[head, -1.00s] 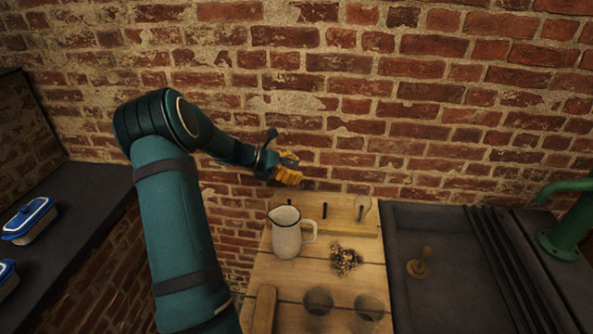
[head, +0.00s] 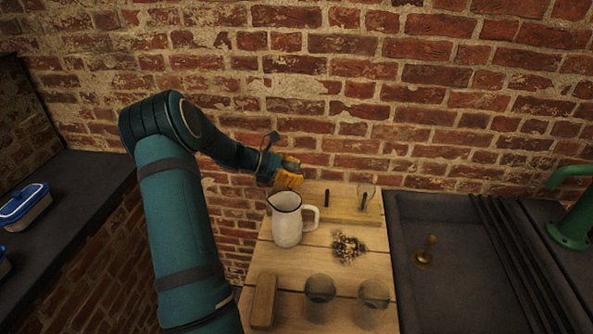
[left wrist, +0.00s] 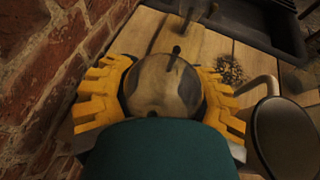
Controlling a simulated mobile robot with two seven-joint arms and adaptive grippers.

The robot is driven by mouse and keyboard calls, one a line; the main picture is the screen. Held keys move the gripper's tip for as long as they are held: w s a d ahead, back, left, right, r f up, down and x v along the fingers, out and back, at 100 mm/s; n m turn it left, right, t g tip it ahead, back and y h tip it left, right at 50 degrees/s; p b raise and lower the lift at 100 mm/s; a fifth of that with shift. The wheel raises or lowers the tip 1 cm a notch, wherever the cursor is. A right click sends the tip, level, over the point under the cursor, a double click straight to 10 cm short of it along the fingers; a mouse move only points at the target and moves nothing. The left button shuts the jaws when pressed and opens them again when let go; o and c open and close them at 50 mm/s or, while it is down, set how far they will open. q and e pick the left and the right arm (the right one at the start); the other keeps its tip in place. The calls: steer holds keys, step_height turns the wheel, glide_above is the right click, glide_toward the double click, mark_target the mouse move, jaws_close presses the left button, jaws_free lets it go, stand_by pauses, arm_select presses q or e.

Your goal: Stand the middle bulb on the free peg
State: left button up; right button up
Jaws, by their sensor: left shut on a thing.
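My left gripper (head: 289,178) is just behind the white pitcher, close to the brick wall. In the left wrist view its yellow fingers are shut around a clear glass bulb (left wrist: 162,88). The bulb is hard to see in the head view. A bare dark peg (head: 326,198) stands on the wooden rack (head: 345,215), to the right of the gripper. Another peg at the rack's right end carries a glass bulb (head: 366,193). Two more glass bulbs, a left one (head: 320,288) and a right one (head: 373,292), stand at the table's front. My right gripper is out of view.
The white dark-rimmed pitcher (head: 287,222) stands in front of the gripper; its dark opening shows in the left wrist view (left wrist: 284,137). A pile of small bits (head: 347,246) and a wooden block (head: 264,300) lie on the table. A dark sink (head: 410,285) adjoins on the right.

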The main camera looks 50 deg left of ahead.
arm_select(q)
steer(key=shift+f+b, duration=1.15)
steer(key=shift+f, duration=1.45)
steer(key=o, duration=1.1)
steer(key=shift+o, duration=0.2)
steer(key=v, duration=1.2)
